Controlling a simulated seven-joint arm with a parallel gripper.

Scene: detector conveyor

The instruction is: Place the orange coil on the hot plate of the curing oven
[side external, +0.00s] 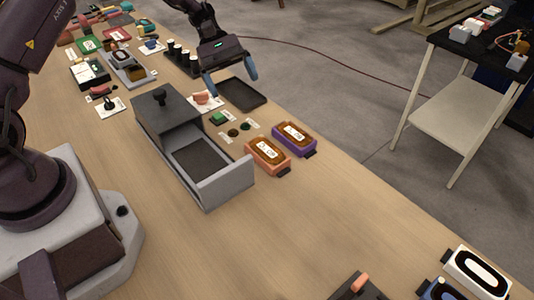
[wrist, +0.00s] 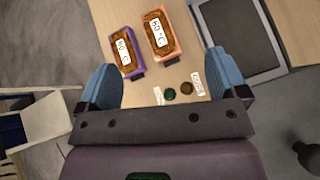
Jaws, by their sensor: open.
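The orange coil (side external: 267,155), brown windings in an orange frame with a white temperature label, lies flat on the table. It also shows in the wrist view (wrist: 161,34), beyond my fingers. The grey curing oven (side external: 168,112) has its tray pulled out, showing the dark hot plate (side external: 203,160) bare. Part of the hot plate shows at top right in the wrist view (wrist: 238,33). My gripper (side external: 229,76) is open and empty, above the table's far edge, apart from the coil. In the wrist view its blue fingers (wrist: 163,78) are spread wide.
A purple-framed coil (side external: 295,138) lies beside the orange one. A green disc (side external: 233,132) and a brown disc (side external: 245,126) with labels lie near the oven. A dark empty tray (side external: 242,94) is behind. The table in front of the coils is clear.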

